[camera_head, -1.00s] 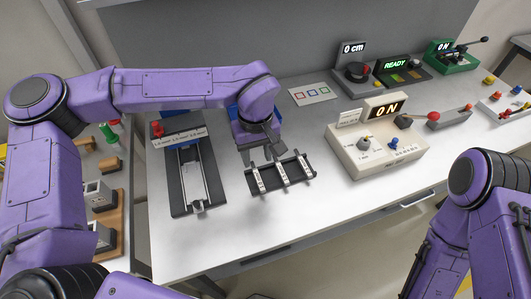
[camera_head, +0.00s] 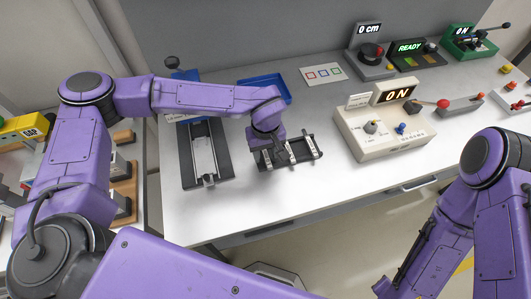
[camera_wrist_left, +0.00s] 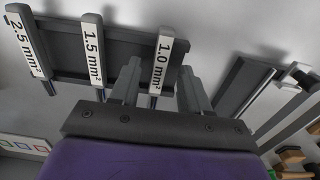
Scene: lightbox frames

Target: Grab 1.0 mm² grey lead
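The 1.0 mm² lead (camera_wrist_left: 161,58) has a white label with black print and lies on a dark rack (camera_wrist_left: 70,60) beside the 1.5 mm² lead (camera_wrist_left: 95,50) and the 2.5 mm² lead (camera_wrist_left: 28,45). In the left wrist view my left gripper (camera_wrist_left: 157,88) is open. One finger is on each side of the 1.0 mm² lead, with visible gaps. In the head view my left gripper (camera_head: 277,152) is low over the left part of the rack (camera_head: 303,159) and partly hides the leads. My right arm is at the right edge; its gripper does not show.
A dark device with a rail (camera_head: 205,155) stands left of the rack. A blue tray (camera_head: 263,88) is behind it. A cream box with an ON display (camera_head: 380,135) stands to the right. The white table front (camera_head: 225,215) is clear.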

